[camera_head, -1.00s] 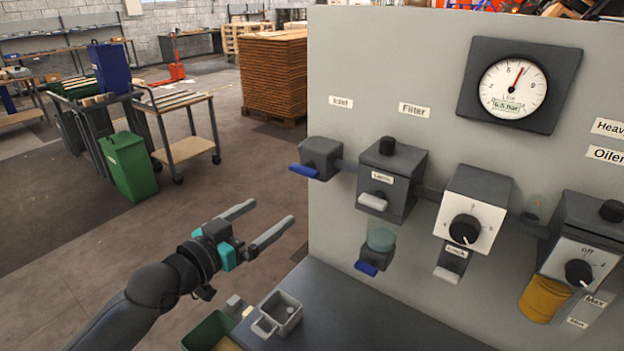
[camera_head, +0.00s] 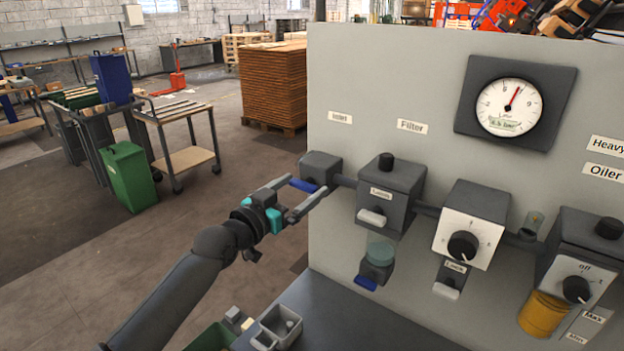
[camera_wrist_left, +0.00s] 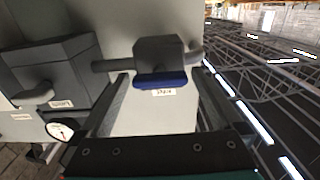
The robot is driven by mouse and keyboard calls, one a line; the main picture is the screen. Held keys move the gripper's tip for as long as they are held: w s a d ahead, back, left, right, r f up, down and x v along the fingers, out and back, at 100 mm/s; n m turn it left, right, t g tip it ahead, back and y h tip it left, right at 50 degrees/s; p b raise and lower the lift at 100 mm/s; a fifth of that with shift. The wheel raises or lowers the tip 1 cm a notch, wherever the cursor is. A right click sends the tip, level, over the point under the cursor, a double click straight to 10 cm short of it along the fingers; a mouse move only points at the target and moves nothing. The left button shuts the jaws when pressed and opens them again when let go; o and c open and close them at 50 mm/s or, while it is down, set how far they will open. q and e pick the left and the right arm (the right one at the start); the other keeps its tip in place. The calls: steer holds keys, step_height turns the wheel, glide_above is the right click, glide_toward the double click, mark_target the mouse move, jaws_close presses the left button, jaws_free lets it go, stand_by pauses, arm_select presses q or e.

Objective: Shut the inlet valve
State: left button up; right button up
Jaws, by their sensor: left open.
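The inlet valve is a dark grey block (camera_head: 321,168) on the left edge of the grey panel, below the "Inlet" label (camera_head: 340,118). Its blue handle (camera_head: 302,185) sticks out to the left in the head view. In the left wrist view the blue handle (camera_wrist_left: 160,81) lies across the picture below the block (camera_wrist_left: 158,52). My left gripper (camera_head: 306,185) is open at the valve, its fingers on either side of the handle, with a gap showing on both sides in the wrist view. Whether a finger touches it I cannot tell. My right gripper is out of view.
Right of the valve, the filter unit (camera_head: 390,188), a white-faced regulator (camera_head: 470,228) and the oiler unit (camera_head: 583,250) sit along the pipe. A gauge (camera_head: 509,107) is above. A dark shelf (camera_head: 340,320) with a small grey box (camera_head: 281,326) lies below.

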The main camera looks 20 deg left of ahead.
mark_target(307, 184)
arm_select(q)
steer(key=shift+x, duration=2.2)
steer(key=c, duration=1.2)
steer(key=shift+o, duration=0.2)
